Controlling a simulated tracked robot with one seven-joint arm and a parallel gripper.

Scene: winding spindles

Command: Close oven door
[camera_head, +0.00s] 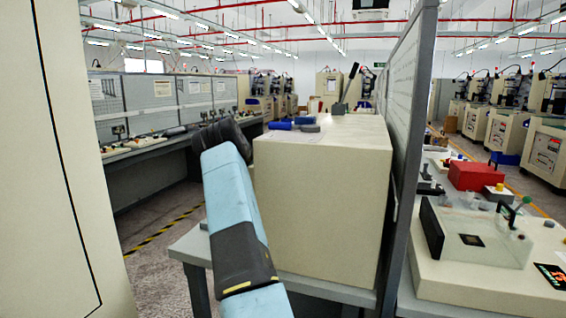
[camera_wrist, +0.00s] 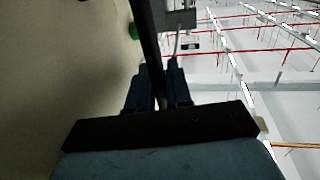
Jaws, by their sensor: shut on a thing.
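A beige box-shaped unit (camera_head: 322,200), which may be the oven, stands on a grey table. I see its plain side and top; no open door can be made out in the head view. A beige surface (camera_wrist: 75,70) lies close on the left.
A tall beige cabinet (camera_head: 75,170) stands close at the left. A grey partition (camera_head: 408,100) rises right of the box. Small blue and grey items (camera_head: 281,126) lie on the box top. A bench with a red box (camera_head: 475,176) is at the right.

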